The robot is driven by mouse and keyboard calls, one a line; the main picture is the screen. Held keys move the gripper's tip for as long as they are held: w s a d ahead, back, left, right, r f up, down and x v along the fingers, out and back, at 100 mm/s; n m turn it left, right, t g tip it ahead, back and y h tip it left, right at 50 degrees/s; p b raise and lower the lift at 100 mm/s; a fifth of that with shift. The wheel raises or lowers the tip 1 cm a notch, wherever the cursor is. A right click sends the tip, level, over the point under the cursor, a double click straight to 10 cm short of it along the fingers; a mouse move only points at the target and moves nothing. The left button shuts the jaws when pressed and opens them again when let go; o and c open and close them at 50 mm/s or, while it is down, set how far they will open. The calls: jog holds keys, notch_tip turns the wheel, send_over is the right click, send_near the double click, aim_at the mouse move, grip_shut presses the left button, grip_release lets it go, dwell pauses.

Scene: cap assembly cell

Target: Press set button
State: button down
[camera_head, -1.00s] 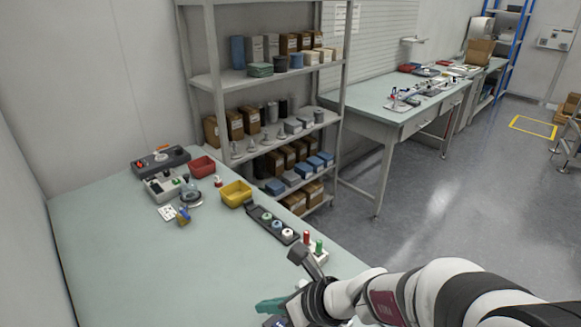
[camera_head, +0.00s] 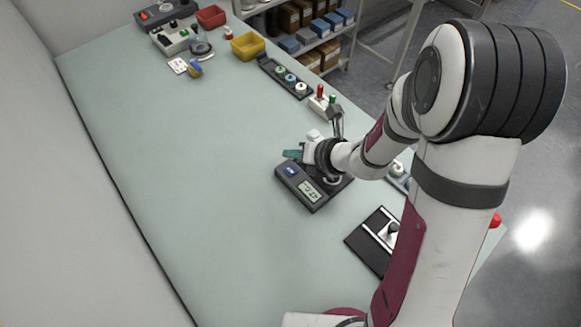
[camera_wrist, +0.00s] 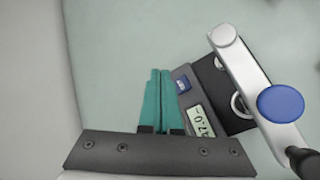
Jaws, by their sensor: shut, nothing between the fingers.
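A dark box-shaped device (camera_head: 323,202) with a grey front panel stands on the pale green table. The panel carries a blue button (camera_head: 291,170) and a small digital display (camera_head: 311,192). In the wrist view the blue button (camera_wrist: 182,85) and display (camera_wrist: 200,121) are just right of my fingers. My gripper (camera_head: 291,154) has teal fingers, closed together and empty, by the device's far left corner. In the wrist view the fingertips of my gripper (camera_wrist: 160,72) lie left of the button, apart from it in the picture. Their height above it is unclear.
A pale bar with a blue disc (camera_wrist: 281,104) crosses over the device in the wrist view. A black-based fixture (camera_head: 369,243) stands nearer. The left table is clear.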

aim_at(293, 174)
jog(key=shift+f, duration=2.25)
jog(key=shift+f, duration=0.1)
jog(key=shift+f, duration=0.3)
jog(key=shift+f, duration=0.45)
dwell(0.8)
jog(key=shift+r, duration=0.85)
jog(key=shift+r, duration=2.55)
